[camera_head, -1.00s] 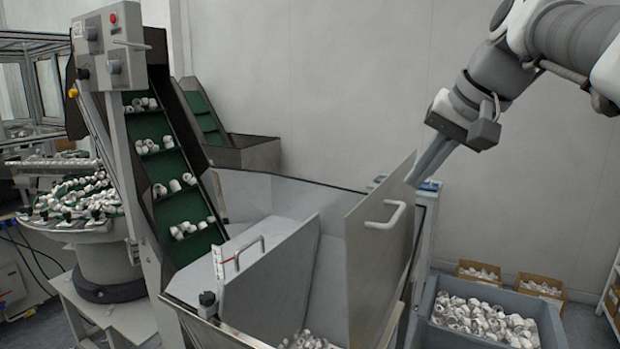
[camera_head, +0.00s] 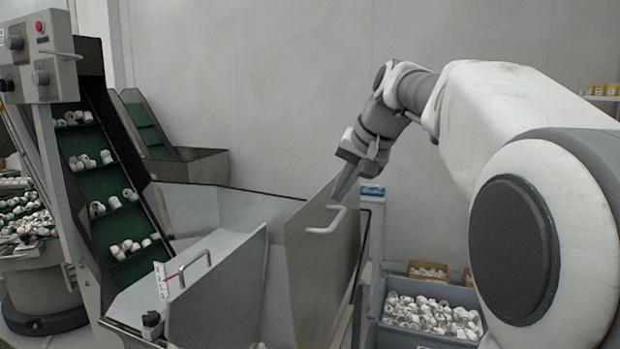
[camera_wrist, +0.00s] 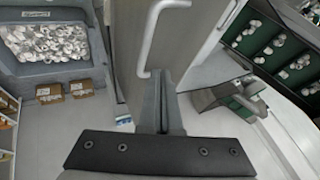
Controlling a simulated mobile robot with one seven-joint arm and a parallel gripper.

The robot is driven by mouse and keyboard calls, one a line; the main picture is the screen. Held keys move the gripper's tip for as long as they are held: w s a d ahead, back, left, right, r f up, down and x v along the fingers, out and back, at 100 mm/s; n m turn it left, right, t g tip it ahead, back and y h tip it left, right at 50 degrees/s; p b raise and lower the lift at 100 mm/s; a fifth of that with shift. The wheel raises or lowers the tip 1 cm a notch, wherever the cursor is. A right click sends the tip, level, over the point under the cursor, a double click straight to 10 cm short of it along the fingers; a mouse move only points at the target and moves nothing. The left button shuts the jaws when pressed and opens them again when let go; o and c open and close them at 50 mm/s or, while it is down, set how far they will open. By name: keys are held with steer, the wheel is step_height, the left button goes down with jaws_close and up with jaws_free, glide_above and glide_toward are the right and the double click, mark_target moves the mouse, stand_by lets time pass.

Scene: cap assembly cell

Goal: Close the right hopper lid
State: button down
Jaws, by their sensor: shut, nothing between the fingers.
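The right hopper lid (camera_head: 320,265) is a grey flat panel with a pale bar handle (camera_head: 326,220). It stands raised and steeply tilted at the hopper's right side, so it is open. My gripper (camera_head: 338,196) is at the lid's upper edge, just above the handle, with its fingers shut and empty. In the wrist view the shut fingers (camera_wrist: 162,85) point toward the lid (camera_wrist: 125,45), close to the lower end of the handle (camera_wrist: 150,40). I cannot tell whether they touch it. The left lid (camera_head: 215,300), with its own handle, lies lower over the hopper.
A grey bin of white caps (camera_head: 425,315) stands right of the hopper, with cardboard boxes (camera_head: 428,270) behind it. A green conveyor (camera_head: 105,190) with caps and a control box (camera_head: 40,55) rise on the left. The wall behind is bare.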

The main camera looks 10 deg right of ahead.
steer(key=shift+w+a, duration=0.6)
steer(key=shift+a, duration=0.35)
